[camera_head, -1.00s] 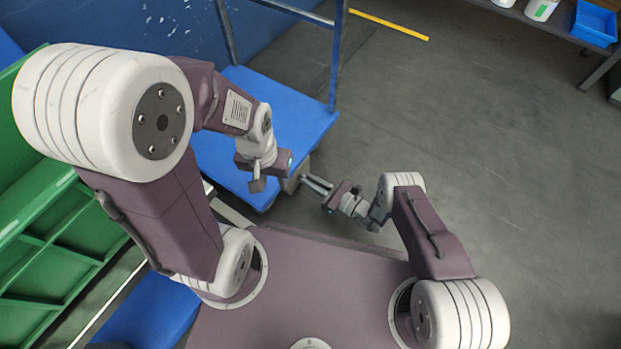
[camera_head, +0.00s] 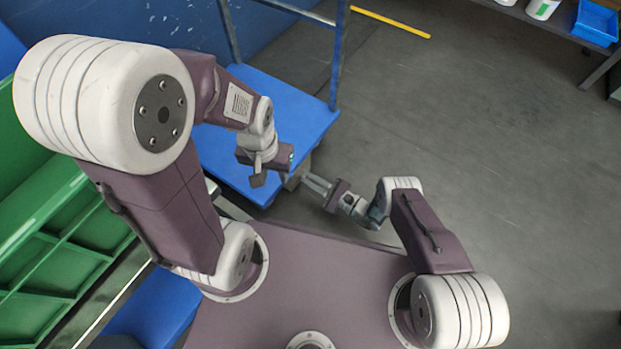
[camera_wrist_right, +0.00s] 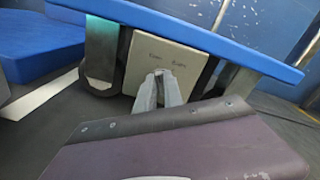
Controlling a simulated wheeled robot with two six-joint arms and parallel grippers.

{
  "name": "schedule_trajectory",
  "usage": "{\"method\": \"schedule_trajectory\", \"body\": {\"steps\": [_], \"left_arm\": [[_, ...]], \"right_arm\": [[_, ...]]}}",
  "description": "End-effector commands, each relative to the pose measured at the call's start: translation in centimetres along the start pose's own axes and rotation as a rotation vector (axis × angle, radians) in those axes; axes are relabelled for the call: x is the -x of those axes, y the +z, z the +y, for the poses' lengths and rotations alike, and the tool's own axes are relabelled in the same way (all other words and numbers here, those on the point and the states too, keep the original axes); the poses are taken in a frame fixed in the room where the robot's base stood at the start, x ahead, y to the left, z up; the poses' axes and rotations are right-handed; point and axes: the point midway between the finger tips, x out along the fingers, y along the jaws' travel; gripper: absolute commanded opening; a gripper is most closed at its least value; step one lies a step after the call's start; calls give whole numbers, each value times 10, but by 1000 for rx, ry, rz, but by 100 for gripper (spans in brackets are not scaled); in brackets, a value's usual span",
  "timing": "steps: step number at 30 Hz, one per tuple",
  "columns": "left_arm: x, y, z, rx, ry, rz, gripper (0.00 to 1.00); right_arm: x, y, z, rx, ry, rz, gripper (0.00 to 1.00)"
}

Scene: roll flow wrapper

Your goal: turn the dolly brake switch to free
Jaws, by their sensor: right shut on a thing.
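The dolly has a blue deck (camera_head: 300,100) and stands ahead of my base; its deck edge (camera_wrist_right: 220,42) crosses the right wrist view. Under the deck is a beige panel (camera_wrist_right: 185,58) with two small dark labels, too blurred to read surely. My right gripper (camera_head: 306,179) reaches to the dolly's near right corner. In the right wrist view its fingers (camera_wrist_right: 160,84) are closed together in front of the panel, between and below the labels. They hide the brake switch they grip. My left gripper (camera_head: 258,180) hangs by the deck's near edge; its jaws are unclear.
A dolly wheel (camera_wrist_right: 103,65) is left of the panel. The dolly's blue upright (camera_head: 338,55) rises behind. Green shelving (camera_head: 60,250) is close on the left. A bench with a blue bin (camera_head: 596,22) stands far right. Grey floor on the right is clear.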

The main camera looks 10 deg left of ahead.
Motion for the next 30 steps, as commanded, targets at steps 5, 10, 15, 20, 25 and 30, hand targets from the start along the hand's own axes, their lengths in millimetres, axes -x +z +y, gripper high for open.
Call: {"method": "schedule_trajectory", "body": {"steps": [5,10,15,20,25,30], "left_arm": [[0,0,0,0,0,0,36],[0,0,0,0,0,0,36],[0,0,0,0,0,0,36],[0,0,0,0,0,0,36],[6,-1,0,0,0,0,36],[28,-3,0,0,0,0,36]], "right_arm": [[1,0,0,4,0,1,0],[1,0,0,3,0,1,0],[1,0,0,3,0,1,34],[0,0,0,3,0,1,34],[7,1,-2,2,-2,3,34],[43,4,-4,0,-6,5,34]]}}
